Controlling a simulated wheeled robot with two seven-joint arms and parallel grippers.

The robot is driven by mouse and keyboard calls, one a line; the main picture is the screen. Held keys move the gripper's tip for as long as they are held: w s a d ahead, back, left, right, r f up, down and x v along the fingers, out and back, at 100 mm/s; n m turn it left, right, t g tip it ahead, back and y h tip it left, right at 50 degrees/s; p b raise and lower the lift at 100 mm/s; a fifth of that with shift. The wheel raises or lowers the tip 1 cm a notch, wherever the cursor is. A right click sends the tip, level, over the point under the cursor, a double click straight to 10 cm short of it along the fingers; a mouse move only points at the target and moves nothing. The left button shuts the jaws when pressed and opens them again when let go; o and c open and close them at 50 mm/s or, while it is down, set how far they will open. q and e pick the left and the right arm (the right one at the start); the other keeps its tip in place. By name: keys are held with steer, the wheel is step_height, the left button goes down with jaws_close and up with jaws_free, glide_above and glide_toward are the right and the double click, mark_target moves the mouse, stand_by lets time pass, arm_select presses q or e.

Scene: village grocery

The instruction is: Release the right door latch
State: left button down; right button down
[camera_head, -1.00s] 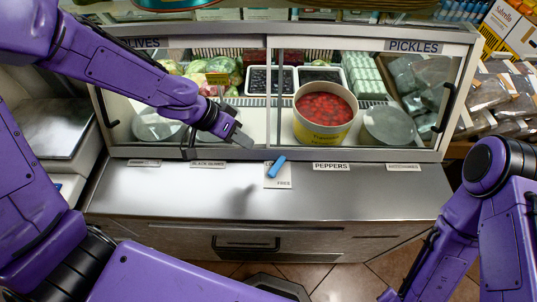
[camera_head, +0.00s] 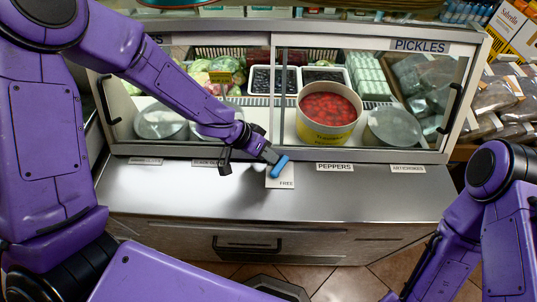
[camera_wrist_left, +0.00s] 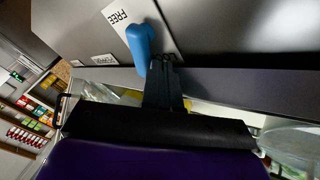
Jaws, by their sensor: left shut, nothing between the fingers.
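The blue latch lever (camera_head: 280,166) sits at an angle over a white card (camera_head: 281,183) below the case's middle door frame. The card's lower edge reads FREE. My left gripper (camera_head: 270,156) is shut and empty, its tip right at the lever's upper left side. In the left wrist view, the blue lever (camera_wrist_left: 141,45) lies just beside the narrow shut fingertips (camera_wrist_left: 163,66); I cannot tell whether they touch. The right glass door (camera_head: 375,148) has a black handle (camera_head: 453,107) at its right edge. My right arm shows at the right, but its gripper is out of view.
Packaged goods (camera_head: 492,96) sit at the right.

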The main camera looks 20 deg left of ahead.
steer(key=shift+r, duration=0.1)
stand_by(0.3)
arm_select(q)
steer(key=shift+w+d+p, duration=0.1)
steer(key=shift+p, duration=0.2)
steer(key=shift+m, duration=0.3)
arm_select(e)
steer(key=shift+w+a+r, duration=0.1)
steer(key=shift+r, duration=0.15)
